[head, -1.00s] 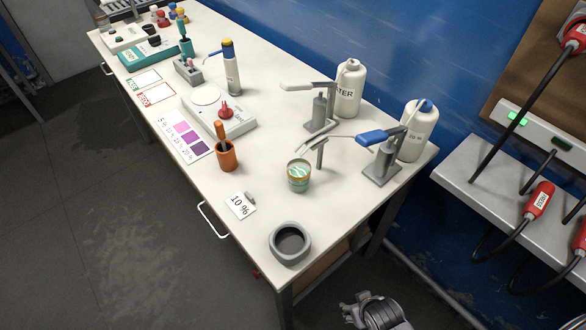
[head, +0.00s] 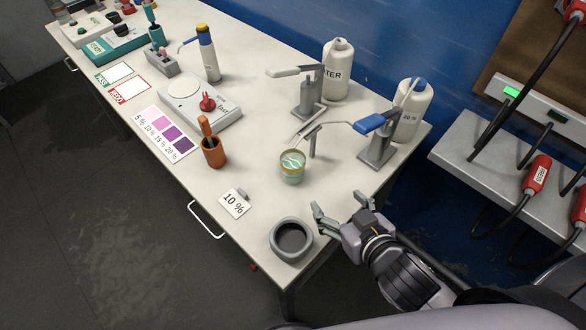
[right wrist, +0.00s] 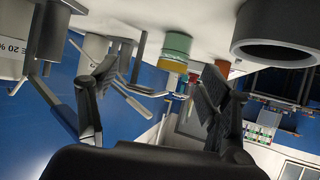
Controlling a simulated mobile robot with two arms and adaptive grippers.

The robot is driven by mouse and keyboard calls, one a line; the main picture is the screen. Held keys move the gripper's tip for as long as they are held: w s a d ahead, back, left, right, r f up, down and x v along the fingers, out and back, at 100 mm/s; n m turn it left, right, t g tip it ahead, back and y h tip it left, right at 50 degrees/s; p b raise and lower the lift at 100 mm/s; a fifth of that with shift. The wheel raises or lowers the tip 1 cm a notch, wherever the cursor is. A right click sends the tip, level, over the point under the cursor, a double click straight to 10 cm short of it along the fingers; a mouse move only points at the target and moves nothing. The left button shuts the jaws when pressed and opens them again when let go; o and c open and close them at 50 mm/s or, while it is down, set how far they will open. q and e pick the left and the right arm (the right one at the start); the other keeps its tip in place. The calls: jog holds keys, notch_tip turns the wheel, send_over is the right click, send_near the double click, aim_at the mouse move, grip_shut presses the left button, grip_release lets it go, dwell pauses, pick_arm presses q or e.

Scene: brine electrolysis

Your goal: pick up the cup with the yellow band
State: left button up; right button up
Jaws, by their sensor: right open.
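The cup with the yellow band (head: 292,168) stands upright on the bench. It is pale green, with a yellow band near its rim and whitish marks inside. In the right wrist view the cup (right wrist: 177,46) appears upside down, between and beyond the fingers. My right gripper (head: 338,212) is open and empty at the bench's front right, to the right of and nearer than the cup, apart from it. Its open fingers (right wrist: 155,100) also show in the right wrist view. My left gripper is not in view.
A grey round bowl (head: 291,257) stands left of my right gripper. A metal stand (head: 312,143) and a blue-topped dispenser (head: 377,150) are close behind the cup. A 10 % card (head: 235,203) and an orange pot (head: 214,154) lie to the left. Bench surface between gripper and cup is clear.

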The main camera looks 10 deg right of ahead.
aim_at(298, 168)
jog(key=shift+n+t+y, duration=0.3)
jog(key=shift+t+y, duration=0.2)
jog(key=shift+y, duration=0.3)
jog(key=w+a+p, duration=0.1)
jog(key=w, duration=0.2)
jog(key=w+a+f+p, duration=0.1)
jog(key=w+a, duration=0.1)
jog(key=w, duration=0.2)
jog(key=w+a+f, duration=0.1)
jog(key=w+a, duration=0.1)
jog(key=w, duration=0.2)
jog(key=shift+w+f+p, duration=0.1)
jog(key=shift+f+p, duration=0.1)
jog(key=shift+p, duration=0.2)
jog(key=shift+w+a+p, duration=0.2)
jog(key=shift+w+p, duration=0.1)
jog(key=shift+w, duration=0.15)
jog(key=p+x, duration=0.1)
jog(key=x, duration=0.2)
jog(key=shift+w, duration=0.15)
jog(key=shift+w+a+f, duration=0.15)
jog(key=shift+w+f, duration=0.15)
jog(key=shift+w, duration=0.15)
jog(key=shift+c, duration=0.3)
jog(key=c, duration=1.3)
